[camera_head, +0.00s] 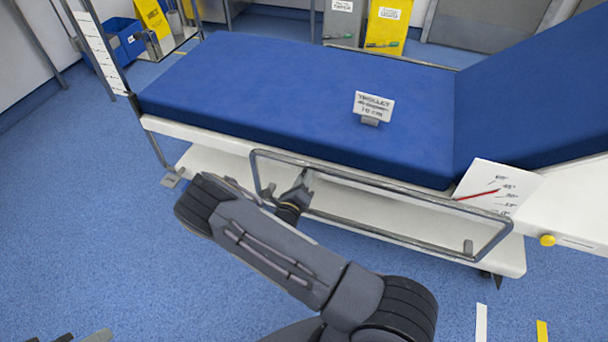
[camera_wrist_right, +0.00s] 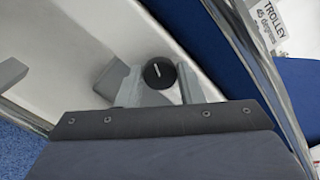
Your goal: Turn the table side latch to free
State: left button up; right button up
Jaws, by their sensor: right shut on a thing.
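The table side latch is a round black knob (camera_wrist_right: 159,73) with a white line on its face, seen in the right wrist view against the white side of the table. The line runs nearly upright in that view. My right gripper (camera_wrist_right: 160,84) is shut on the knob, with one grey finger on each side of it. In the head view my right gripper (camera_head: 302,186) reaches through the side rail near its left end; the knob is hidden there. A small grey part of mine shows at the bottom left edge, too cut off to read my left gripper's state.
The metal side rail (camera_head: 385,184) runs around my right gripper along the operating table (camera_head: 300,95). A trolley sign (camera_head: 373,106) stands on the blue mattress. A white angle card (camera_head: 497,186) and a yellow knob (camera_head: 547,240) are at the right. Blue floor is open at the left.

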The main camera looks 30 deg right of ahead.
jog(key=n+p, duration=0.1)
jog(key=n, duration=0.4)
jog(key=shift+f+p, duration=0.1)
jog(key=shift+p, duration=0.2)
dwell(0.4)
jog(key=o, duration=1)
jog(key=shift+c, duration=0.2)
jog(key=shift+a, duration=0.15)
jog(key=p+v, duration=0.1)
jog(key=v, duration=0.6)
jog(key=shift+s+a, duration=0.25)
